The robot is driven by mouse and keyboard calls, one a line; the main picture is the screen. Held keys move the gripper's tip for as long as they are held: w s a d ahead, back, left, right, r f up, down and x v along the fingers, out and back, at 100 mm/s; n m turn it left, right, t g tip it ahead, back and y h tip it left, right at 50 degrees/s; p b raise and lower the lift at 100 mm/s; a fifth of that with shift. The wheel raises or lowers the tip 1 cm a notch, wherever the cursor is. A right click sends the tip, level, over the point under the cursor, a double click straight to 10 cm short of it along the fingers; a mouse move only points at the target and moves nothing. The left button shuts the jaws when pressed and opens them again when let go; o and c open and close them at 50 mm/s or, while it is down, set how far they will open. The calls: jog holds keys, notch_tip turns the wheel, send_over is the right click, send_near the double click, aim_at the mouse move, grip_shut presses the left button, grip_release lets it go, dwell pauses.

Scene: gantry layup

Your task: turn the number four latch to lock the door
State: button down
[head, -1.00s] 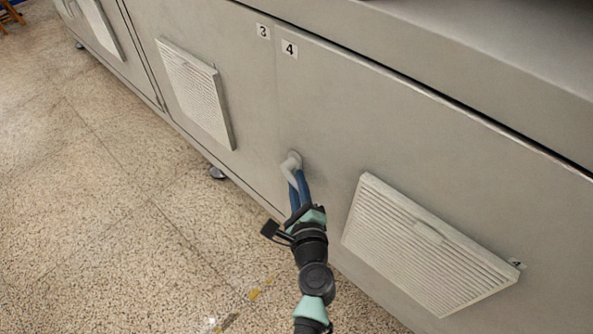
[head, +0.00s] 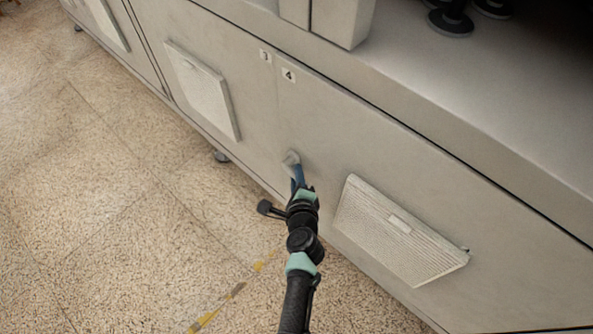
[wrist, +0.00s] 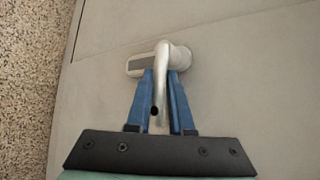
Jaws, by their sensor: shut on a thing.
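The number four latch (head: 290,158) is a pale grey lever handle on the cabinet front, below the label "4" (head: 288,75). It also shows in the wrist view (wrist: 172,56), where its lever points down from its round hub, between the fingers. My gripper (head: 299,172) has blue fingers and is shut on the lever. In the wrist view my gripper (wrist: 162,82) has one finger on each side of it. The grey door panel (head: 350,135) looks flush with the cabinet front. Part of the lever is hidden by my fingers in the head view.
A white louvred vent (head: 395,235) is right of the latch, another vent (head: 203,90) left. The label "3" (head: 265,56) is beside the "4". Speckled floor (head: 110,210) is open on the left, with a yellow-black tape line (head: 237,290). A cabinet foot (head: 221,157) stands near the lower edge.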

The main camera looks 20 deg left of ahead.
jog(key=shift+d, duration=0.1)
jog(key=c, duration=1.1)
grip_release()
jog(key=p+v, duration=0.3)
jog(key=v, duration=1)
jog(key=shift+r, duration=0.1)
